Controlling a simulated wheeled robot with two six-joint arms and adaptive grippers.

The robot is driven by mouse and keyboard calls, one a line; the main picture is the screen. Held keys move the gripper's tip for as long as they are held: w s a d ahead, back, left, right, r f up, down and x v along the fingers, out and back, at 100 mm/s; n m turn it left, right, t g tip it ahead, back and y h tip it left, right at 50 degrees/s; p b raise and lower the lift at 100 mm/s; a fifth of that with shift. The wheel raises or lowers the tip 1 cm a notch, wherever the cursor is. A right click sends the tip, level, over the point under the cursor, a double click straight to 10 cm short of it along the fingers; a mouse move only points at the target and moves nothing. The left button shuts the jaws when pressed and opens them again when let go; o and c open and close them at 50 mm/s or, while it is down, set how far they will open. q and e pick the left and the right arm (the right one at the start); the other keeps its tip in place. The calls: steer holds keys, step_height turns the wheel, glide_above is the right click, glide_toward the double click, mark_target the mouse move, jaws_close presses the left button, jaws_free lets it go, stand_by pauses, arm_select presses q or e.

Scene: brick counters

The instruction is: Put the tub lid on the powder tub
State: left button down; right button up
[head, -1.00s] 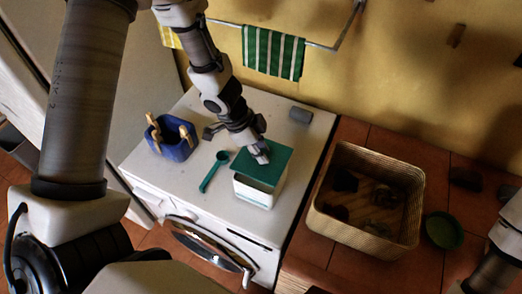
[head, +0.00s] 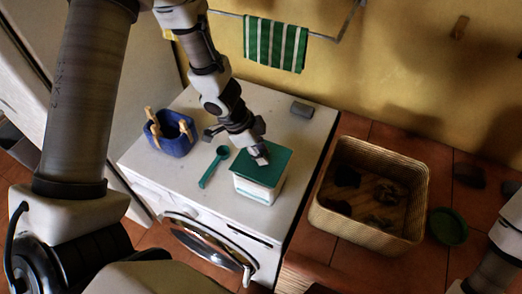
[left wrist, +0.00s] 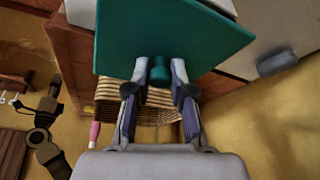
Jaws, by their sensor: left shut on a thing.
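The tub lid (head: 277,157) is a flat green square with a small knob. It lies level over the white powder tub (head: 259,192) on the white washing machine, with no clear gap visible between them. My left gripper (head: 262,159) is over the lid, shut on its knob. In the left wrist view the two fingertips (left wrist: 160,72) stand on either side of the green knob, and the lid (left wrist: 175,30) hides most of the tub.
A green scoop (head: 213,167) and a blue peg basket (head: 174,145) are left of the tub on the washing machine (head: 210,206). A grey block (head: 302,109) lies behind. A wicker basket (head: 326,226) and a green dish (head: 447,227) stand on the tiled counter to the right.

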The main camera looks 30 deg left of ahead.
arm_select(q)
steer(key=shift+f, duration=0.15)
steer(key=shift+f+b, duration=0.65)
steer(key=c, duration=0.5)
jaws_free()
step_height(320, 180, up, 9)
steer(key=p, duration=1)
steer(key=shift+r, duration=0.1)
